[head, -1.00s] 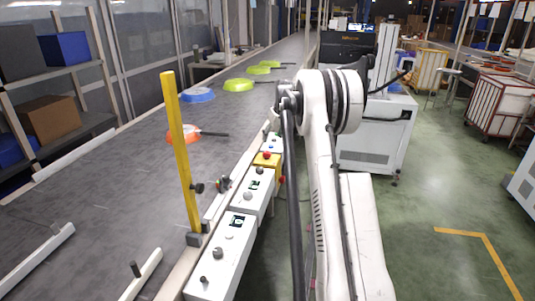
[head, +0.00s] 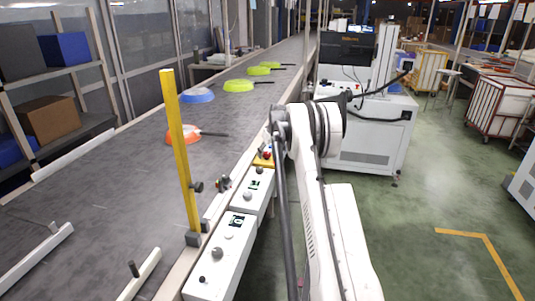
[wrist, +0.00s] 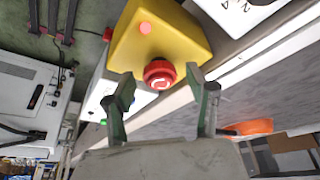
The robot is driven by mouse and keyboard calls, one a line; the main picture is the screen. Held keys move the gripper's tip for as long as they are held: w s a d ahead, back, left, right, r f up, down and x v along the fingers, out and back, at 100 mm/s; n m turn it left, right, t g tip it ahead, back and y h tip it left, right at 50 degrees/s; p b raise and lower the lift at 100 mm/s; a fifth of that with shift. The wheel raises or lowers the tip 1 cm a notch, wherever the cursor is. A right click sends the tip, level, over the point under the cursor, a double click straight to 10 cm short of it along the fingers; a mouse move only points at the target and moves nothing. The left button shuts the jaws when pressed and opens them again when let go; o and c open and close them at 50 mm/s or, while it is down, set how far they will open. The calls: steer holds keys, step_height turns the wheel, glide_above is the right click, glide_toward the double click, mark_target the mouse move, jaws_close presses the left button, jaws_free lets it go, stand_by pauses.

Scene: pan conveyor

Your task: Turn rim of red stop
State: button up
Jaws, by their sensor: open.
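The red stop (wrist: 159,74) is a round red button with a white mark on its face, mounted on a yellow box (wrist: 165,35). In the head view the red stop (head: 267,155) shows small on its yellow box beside the conveyor. In the wrist view my gripper (wrist: 158,85) is open, with one finger on each side of the red stop. The fingertips are close to its rim; I cannot tell whether they touch it. In the head view the fingers are hidden behind my arm.
White control boxes (head: 222,250) with knobs line the conveyor edge. The conveyor belt (head: 110,190) carries an orange pan (head: 182,134), a blue pan (head: 197,95) and green pans (head: 238,86). A yellow post (head: 181,150) stands at the belt edge.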

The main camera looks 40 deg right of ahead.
steer(key=shift+c, duration=0.3)
steer(key=c, duration=1.1)
steer(key=shift+m, duration=0.3)
steer(key=m+h, duration=0.1)
steer(key=m, duration=0.1)
steer(key=m+h+b, duration=0.1)
steer(key=m, duration=0.1)
steer(key=shift+w+a+g, duration=0.1)
steer(key=shift+a+g, duration=0.05)
steer(key=shift+g, duration=0.15)
steer(key=m+g+h, duration=0.1)
steer(key=m, duration=0.4)
steer(key=shift+m+g+b, duration=0.3)
